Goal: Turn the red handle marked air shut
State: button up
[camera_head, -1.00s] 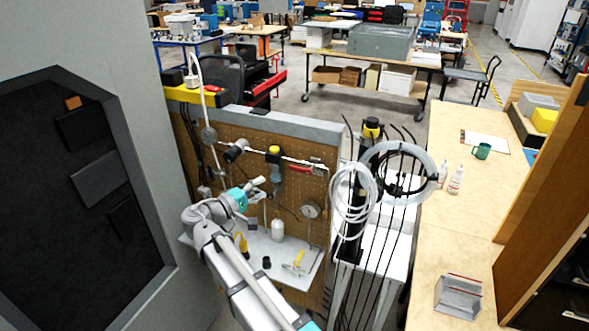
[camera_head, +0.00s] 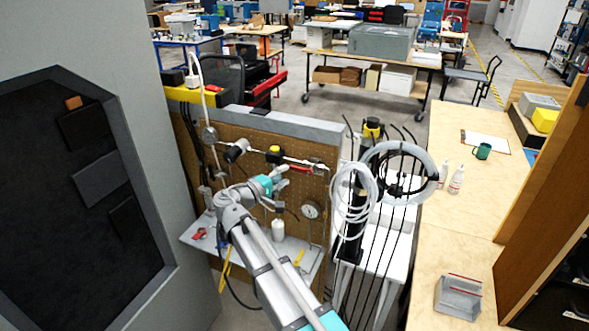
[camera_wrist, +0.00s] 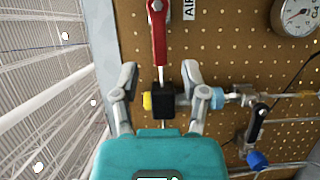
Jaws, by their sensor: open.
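The red handle (camera_wrist: 158,35) stands out from the perforated board in the wrist view, beside a label reading "AIR" (camera_wrist: 190,8) that is cut off at the top edge. It lies lengthwise in line with a thin silver pipe. In the head view the red handle (camera_head: 301,168) is partly hidden near the board's upper right. My gripper (camera_wrist: 158,75) is open, and its fingertips lie either side of the silver pipe just below the handle's lower end. Nothing is held; I cannot tell if anything touches. My gripper also shows in the head view (camera_head: 283,178).
A grey shelf (camera_head: 290,246) runs below the board (camera_head: 240,135).

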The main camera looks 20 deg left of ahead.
aim_at(295, 169)
jog(key=shift+x, duration=2.75)
grip_shut()
jog(key=shift+a, duration=0.35)
jog(key=shift+d+r, duration=0.1)
jog(key=shift+d, duration=0.2)
